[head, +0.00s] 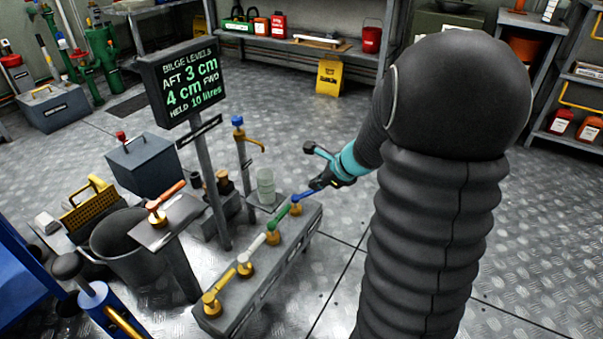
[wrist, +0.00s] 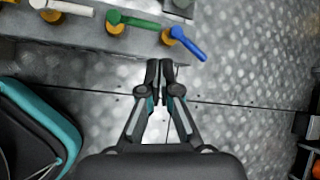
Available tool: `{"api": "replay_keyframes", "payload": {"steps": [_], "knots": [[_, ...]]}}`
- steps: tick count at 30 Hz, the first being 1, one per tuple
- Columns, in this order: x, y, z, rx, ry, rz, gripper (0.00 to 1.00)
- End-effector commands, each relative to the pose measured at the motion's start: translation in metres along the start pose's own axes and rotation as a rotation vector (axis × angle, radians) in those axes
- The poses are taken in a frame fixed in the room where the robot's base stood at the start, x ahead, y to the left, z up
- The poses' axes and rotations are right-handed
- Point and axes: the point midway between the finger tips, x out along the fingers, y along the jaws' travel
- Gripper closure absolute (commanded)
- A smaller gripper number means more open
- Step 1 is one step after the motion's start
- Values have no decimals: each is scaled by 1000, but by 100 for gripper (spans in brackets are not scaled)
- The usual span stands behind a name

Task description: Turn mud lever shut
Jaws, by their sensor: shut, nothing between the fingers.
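A grey manifold box (head: 262,287) carries a row of levers on brass valves: yellow (head: 224,281), white (head: 253,247), green (head: 283,214) and blue (head: 303,196). I cannot read labels, so which is the mud lever is unclear. In the wrist view, the white (wrist: 70,7) and green (wrist: 138,21) levers lie roughly along the box, while the blue lever (wrist: 188,43) slants out past its edge. My gripper (wrist: 166,66) is shut and empty, just beyond the box edge, with its tips apart from the blue lever. In the head view my gripper (head: 318,184) is near the blue lever's end.
A separate orange-red lever (head: 168,194) sits on a small stand. A bilge-level sign (head: 182,80) on a post and a brass tap with a blue knob (head: 238,122) stand behind the box. A black bucket (head: 125,245) is at left. Floor to the right is clear.

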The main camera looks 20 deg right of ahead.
Motion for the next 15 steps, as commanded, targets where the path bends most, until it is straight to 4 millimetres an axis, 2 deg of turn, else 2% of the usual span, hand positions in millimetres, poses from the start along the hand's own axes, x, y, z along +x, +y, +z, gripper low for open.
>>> {"api": "replay_keyframes", "payload": {"steps": [1, 6, 10, 15], "knots": [[9, -12, -18, 114, 6, -13, 100], [32, -39, -65, 431, 12, -67, 100], [42, -49, -88, 569, 16, -93, 100], [51, -53, -98, 629, 17, -104, 100]]}}
